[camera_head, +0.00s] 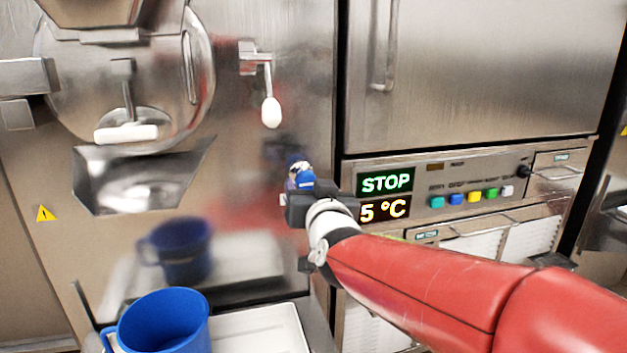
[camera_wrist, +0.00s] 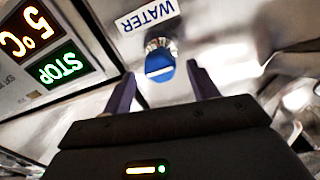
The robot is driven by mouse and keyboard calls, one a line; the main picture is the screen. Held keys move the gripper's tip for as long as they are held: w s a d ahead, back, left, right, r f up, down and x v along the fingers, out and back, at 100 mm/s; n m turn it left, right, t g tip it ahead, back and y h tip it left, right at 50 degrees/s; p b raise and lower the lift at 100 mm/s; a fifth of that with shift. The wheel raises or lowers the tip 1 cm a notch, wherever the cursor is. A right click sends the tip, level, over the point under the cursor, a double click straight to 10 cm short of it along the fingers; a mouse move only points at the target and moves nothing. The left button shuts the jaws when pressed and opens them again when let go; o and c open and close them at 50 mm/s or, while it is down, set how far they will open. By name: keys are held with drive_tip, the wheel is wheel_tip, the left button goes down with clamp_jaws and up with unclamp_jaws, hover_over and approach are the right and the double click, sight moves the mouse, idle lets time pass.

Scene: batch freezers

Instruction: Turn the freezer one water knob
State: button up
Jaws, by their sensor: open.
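The water knob is a blue round knob with a white line across its face, on a metal stem in the freezer front. It shows in the wrist view (camera_wrist: 160,66) just beyond and between my two fingertips, below an upside-down WATER label (camera_wrist: 148,15). In the head view the knob (camera_head: 303,178) sits left of the STOP display, partly hidden by my gripper. My gripper (camera_wrist: 163,78) is open, with one dark finger on each side of the knob. I cannot tell whether either finger touches it.
A STOP and 5 °C display (camera_head: 385,193) with coloured buttons is right of the knob. A white-ended lever (camera_head: 271,112) hangs above it. A metal chute (camera_head: 140,180) is at the left. A blue jug (camera_head: 165,322) stands below, beside a white tray (camera_head: 262,333).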

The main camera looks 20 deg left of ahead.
sight(308, 183)
drive_tip(key=shift+x, duration=1.75)
drive_tip(key=c, duration=1)
